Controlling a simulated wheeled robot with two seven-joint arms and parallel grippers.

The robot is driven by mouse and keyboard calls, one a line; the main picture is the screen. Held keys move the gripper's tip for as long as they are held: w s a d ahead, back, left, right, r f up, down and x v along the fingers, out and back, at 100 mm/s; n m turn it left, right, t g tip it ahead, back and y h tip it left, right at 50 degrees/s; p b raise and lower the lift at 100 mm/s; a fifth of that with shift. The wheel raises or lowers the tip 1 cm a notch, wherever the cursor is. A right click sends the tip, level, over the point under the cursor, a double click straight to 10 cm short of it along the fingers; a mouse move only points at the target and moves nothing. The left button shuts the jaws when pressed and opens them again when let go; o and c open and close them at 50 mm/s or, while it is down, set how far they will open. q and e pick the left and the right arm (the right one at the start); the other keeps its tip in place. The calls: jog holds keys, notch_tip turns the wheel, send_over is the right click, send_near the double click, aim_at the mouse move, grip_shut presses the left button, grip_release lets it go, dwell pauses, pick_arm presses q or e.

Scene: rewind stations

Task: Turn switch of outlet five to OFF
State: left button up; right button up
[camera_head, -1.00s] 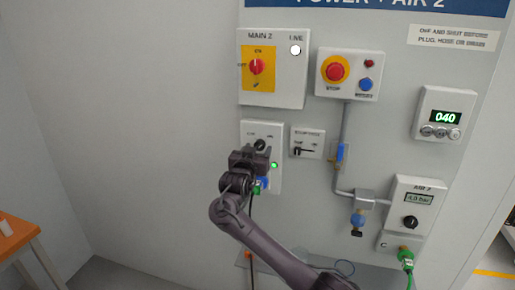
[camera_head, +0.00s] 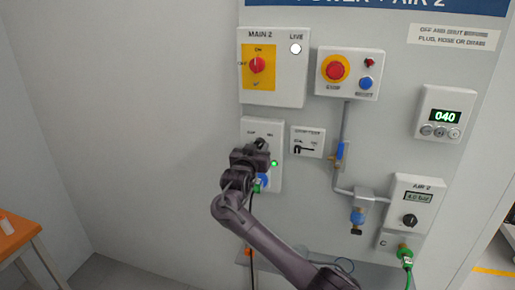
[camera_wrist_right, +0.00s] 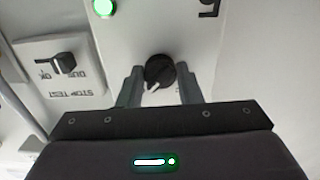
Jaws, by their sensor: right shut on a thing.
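The outlet box (camera_head: 249,127) is a white panel on the wall below the MAIN 2 box, with a lit green lamp (camera_head: 274,163). The lamp also shows in the right wrist view (camera_wrist_right: 103,8). The outlet's switch is a round black knob (camera_wrist_right: 160,70) with a white pointer mark, which points to the lower left in the right wrist view. My right gripper (camera_wrist_right: 159,78) is shut on this knob, one finger on each side. In the head view my right gripper (camera_head: 261,146) hides most of the knob and part of the box. My left gripper is out of view.
A small switch box (camera_head: 307,142) sits just right of the outlet box. The MAIN 2 box (camera_head: 285,85) and a red stop button (camera_head: 335,69) are above. A blue socket (camera_head: 264,180) with a green plug is below my gripper.

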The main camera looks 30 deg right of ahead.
jog(key=n+p, duration=0.5)
jog(key=shift+r, duration=0.25)
jog(key=n+p, duration=0.3)
jog(key=shift+n+p, duration=0.3)
jog(key=shift+n, duration=0.1)
jog(key=n+p, duration=0.3)
jog(key=n, duration=0.1)
jog(key=shift+n, duration=0.3)
jog(key=n+p, duration=0.2)
jog(key=n, duration=0.2)
jog(key=shift+f+p, duration=0.1)
jog(key=shift+p, duration=0.3)
jog(key=shift+f+n, duration=0.1)
jog(key=shift+n, duration=0.2)
jog(key=o, duration=1)
jog(key=shift+s, duration=0.1)
